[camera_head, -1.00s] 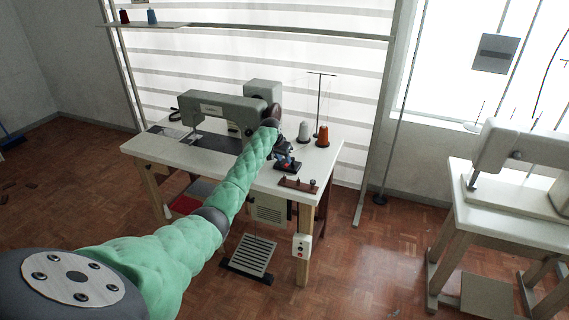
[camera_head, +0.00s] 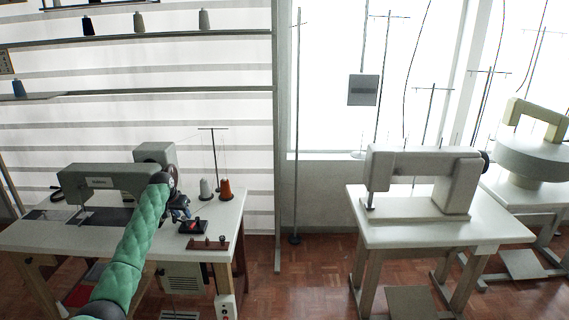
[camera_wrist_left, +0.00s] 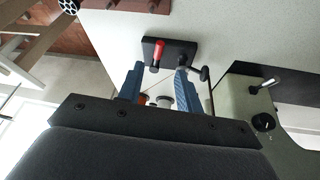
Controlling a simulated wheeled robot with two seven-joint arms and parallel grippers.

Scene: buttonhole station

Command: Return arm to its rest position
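My left arm, in a green padded sleeve, reaches in from the bottom left of the head view over the white sewing table (camera_head: 220,215). My left gripper (camera_head: 181,212) is small there, close beside the black switch block (camera_head: 193,227). In the left wrist view the two blue fingers of the gripper (camera_wrist_left: 158,80) stand apart, with no object clasped between them. The black block (camera_wrist_left: 180,48) with a red lever (camera_wrist_left: 157,55) and a black lever lies just beyond the fingertips. Whether a finger touches it I cannot tell. My right gripper is not in view.
A grey sewing machine (camera_head: 105,180) stands left of my arm. A grey spool (camera_head: 206,189) and an orange spool (camera_head: 225,189) stand at the back, with a small brown rack (camera_head: 208,244) in front. A second machine (camera_head: 422,180) stands to the right, across open floor.

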